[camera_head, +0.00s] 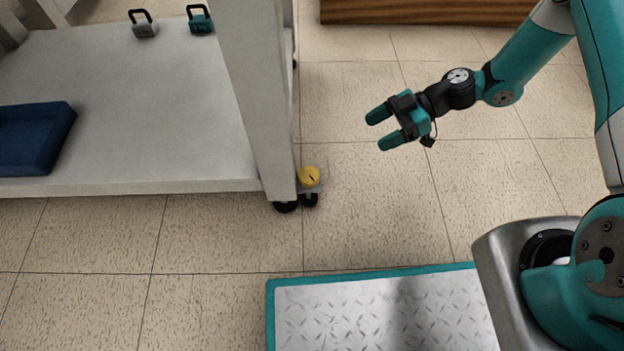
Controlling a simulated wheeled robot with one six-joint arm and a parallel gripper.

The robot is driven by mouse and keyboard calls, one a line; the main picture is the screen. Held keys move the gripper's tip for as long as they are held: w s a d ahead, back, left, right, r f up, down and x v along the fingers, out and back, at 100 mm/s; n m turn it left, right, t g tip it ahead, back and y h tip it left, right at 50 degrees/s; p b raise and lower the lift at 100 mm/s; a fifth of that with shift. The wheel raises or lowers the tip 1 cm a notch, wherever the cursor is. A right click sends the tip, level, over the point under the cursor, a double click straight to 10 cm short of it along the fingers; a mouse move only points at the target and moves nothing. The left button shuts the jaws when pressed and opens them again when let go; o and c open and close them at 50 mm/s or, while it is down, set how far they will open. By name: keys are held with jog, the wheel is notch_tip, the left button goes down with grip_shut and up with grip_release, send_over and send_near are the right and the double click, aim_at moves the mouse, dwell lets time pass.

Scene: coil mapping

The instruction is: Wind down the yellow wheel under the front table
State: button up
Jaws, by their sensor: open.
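The yellow wheel (309,176) is a small round knob at the foot of the white table's near right leg. It sits just above a black caster (309,199) near the floor. The front table (130,187) has a pale lower shelf and a thick white leg (262,110). My gripper (380,129) is open and empty, with teal fingers pointing left. It is in the air to the right of the table leg, up and right of the yellow wheel in the picture and apart from it.
A dark blue box-like object (35,138) and two kettlebell-shaped weights, one grey (145,27) and one teal (200,22), rest on the shelf. A wooden piece (420,11) stands at the back. Tiled floor (365,215) right of the leg is clear.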

notch_tip(320, 180, down, 4)
jog(key=b, duration=0.9)
send_near(308, 174)
jog(key=shift+n+y, duration=0.3)
jog(key=shift+n, duration=0.1)
jog(key=x, duration=0.8)
jog(key=shift+d+f, duration=0.15)
jog(key=shift+f, duration=0.25)
jog(key=shift+s+a+f+t+b, duration=0.15)
jog(key=shift+a+t+b, duration=0.15)
jog(key=shift+a, duration=0.25)
